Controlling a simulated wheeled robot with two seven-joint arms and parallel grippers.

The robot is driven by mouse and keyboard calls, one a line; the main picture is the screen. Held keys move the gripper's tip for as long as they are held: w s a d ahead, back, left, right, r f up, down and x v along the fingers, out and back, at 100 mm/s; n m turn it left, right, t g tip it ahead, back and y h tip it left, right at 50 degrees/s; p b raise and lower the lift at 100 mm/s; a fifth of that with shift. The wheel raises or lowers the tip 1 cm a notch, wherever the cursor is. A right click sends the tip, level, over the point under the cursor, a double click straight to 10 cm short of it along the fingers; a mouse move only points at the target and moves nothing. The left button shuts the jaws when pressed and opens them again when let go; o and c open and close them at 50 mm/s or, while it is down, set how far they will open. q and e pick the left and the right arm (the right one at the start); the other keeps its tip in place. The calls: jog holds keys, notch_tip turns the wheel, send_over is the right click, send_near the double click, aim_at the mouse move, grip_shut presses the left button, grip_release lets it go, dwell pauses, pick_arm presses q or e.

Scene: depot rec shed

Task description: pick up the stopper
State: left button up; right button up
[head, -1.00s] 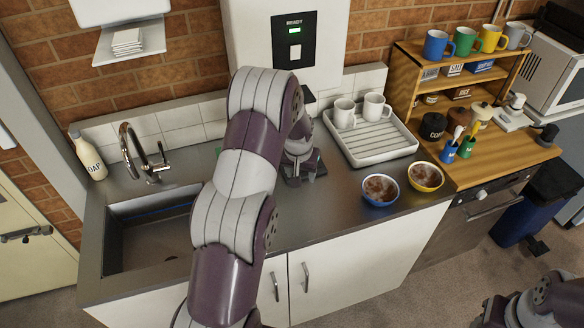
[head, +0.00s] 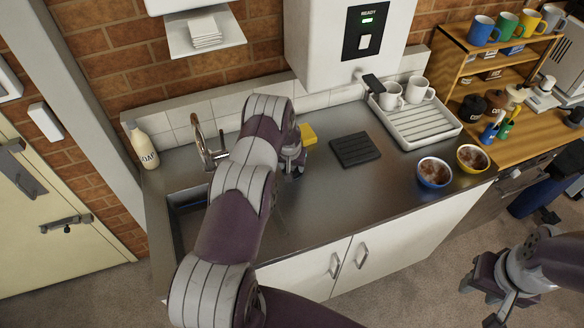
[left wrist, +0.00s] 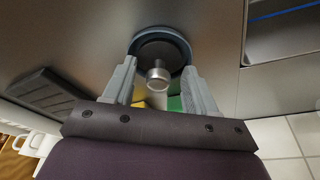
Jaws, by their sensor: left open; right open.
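The stopper (left wrist: 160,57) shows in the left wrist view as a dark disc with a blue-grey rim and a metal knob. It lies on the steel counter near the sink's edge. My left gripper (left wrist: 159,68) is open, with its fingers pointing down at the stopper and the knob between them in the picture; I cannot tell how far above it they are. In the head view my left gripper (head: 293,163) is over the counter, and the stopper is hidden behind my arm. My right gripper (head: 485,285) is open and empty, out in front of the counter at right.
A yellow sponge (head: 308,134) lies just behind my left gripper. A black ribbed mat (head: 355,149) lies to its right, the sink (head: 187,196) to its left. Two bowls, blue (head: 434,173) and yellow (head: 472,159), and a drying rack (head: 420,128) stand further right.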

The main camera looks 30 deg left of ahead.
pick_arm(q)
jog(key=c, duration=0.7)
jog(key=shift+w+d, duration=0.1)
jog(key=shift+d, duration=0.05)
jog(key=shift+c, duration=1.1)
